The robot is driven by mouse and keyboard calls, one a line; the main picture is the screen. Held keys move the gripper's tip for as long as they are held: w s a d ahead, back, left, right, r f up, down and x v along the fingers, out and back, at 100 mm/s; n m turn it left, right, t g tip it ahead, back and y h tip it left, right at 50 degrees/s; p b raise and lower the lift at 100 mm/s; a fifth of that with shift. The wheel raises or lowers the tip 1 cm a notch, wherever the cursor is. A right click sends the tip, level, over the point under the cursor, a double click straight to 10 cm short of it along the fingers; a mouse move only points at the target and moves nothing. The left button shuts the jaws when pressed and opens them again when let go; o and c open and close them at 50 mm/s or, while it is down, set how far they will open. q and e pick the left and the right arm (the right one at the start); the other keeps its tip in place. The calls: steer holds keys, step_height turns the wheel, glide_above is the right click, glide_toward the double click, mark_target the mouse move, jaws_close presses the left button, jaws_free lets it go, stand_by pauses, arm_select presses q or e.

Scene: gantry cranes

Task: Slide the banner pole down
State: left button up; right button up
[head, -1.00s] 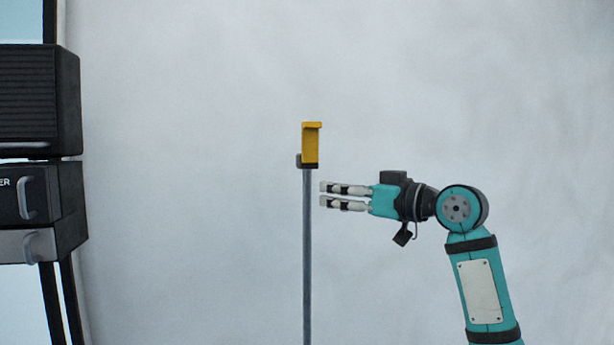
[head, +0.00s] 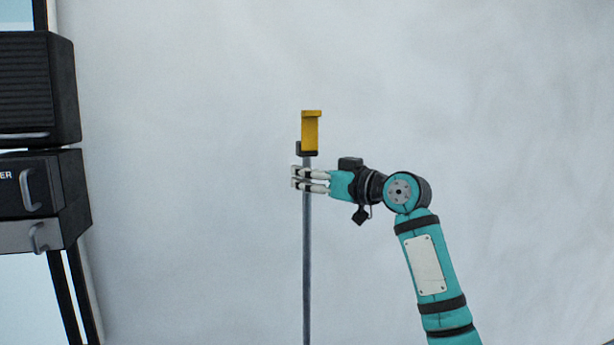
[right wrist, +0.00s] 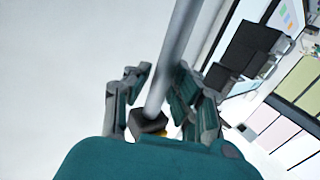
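The banner pole (head: 306,260) is a thin grey upright rod with a yellow bracket (head: 310,130) on a dark block at its top. My right gripper (head: 294,178) reaches in from the right, just below the block, with its fingertips at the pole. In the right wrist view the pole (right wrist: 176,50) runs between the two spread fingers (right wrist: 158,85), with a gap visible beside it. The dark block (right wrist: 148,122) shows near the palm, with a bit of yellow behind it. My left gripper is in no view.
A black cabinet (head: 35,90) with handled drawers (head: 40,190) stands at the left edge, well away from the pole. A plain pale wall (head: 480,100) fills the background. The space around the pole is clear.

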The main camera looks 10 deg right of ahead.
jaws_close()
steer(key=shift+w+a, duration=0.15)
steer(key=shift+w, duration=0.1)
steer(key=shift+f, duration=0.1)
step_height(320, 180, down, 48)
steer(key=b, duration=3.1)
steer(key=shift+r+b, duration=0.2)
steer(key=shift+b, duration=0.15)
